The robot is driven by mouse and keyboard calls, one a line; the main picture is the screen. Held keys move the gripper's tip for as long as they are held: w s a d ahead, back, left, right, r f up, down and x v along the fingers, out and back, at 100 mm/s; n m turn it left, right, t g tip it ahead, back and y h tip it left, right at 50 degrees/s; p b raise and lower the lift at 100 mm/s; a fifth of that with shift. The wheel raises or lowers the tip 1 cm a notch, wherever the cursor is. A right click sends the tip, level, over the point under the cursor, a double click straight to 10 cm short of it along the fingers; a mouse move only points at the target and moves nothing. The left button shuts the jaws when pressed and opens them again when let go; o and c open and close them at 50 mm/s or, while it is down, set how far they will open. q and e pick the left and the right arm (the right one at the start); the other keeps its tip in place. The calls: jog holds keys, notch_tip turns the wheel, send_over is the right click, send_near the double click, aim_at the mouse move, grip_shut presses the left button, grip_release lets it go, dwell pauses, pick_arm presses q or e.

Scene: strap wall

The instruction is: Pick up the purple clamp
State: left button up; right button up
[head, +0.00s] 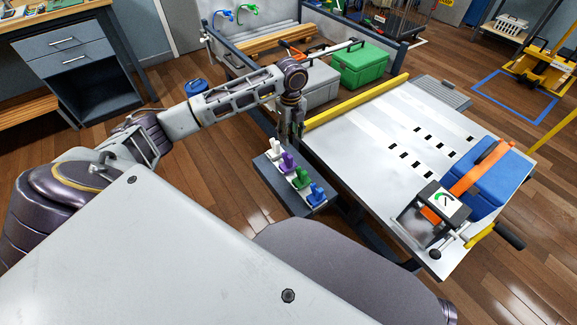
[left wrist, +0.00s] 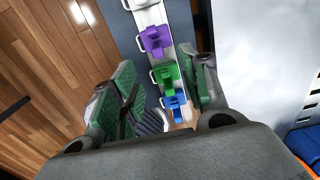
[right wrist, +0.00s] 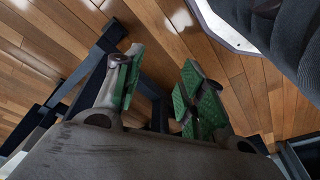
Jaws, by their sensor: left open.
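The purple clamp (head: 287,162) stands on a dark grey shelf (head: 268,178) at the near left edge of the table, between a white clamp (head: 276,147) and a green clamp (head: 301,179). A blue clamp (head: 316,194) is at the near end of the row. My left gripper (head: 291,133) is just above the far end of the row. In the left wrist view the purple clamp (left wrist: 155,40) lies beyond the open left fingers (left wrist: 160,90), untouched. My right gripper (right wrist: 155,88) is open and empty over the floor, seen only in the right wrist view.
The grey table (head: 400,135) right of the shelf has dark slots, a yellow edge bar (head: 355,103) and a blue box (head: 490,182) under an orange strap (head: 478,168). A green box (head: 360,66) and a grey box (head: 318,90) stand behind.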

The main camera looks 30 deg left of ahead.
dwell(0.4)
pick_arm(q)
jog(key=b, duration=0.2)
send_over(288, 163)
jog(key=w, duration=0.2)
notch_tip(288, 163, down, 8)
jog(key=shift+s+a+r, duration=0.1)
jog(key=shift+a+r, duration=0.05)
jog(key=shift+r, duration=0.05)
jog(key=shift+f, duration=0.3)
jog(key=shift+f+b, duration=0.2)
jog(key=shift+b, duration=0.1)
pick_arm(e)
jog(key=r, duration=0.3)
jog(key=shift+a+r+t, duration=0.2)
jog(key=shift+a+t, duration=0.15)
jog(key=shift+t, duration=0.05)
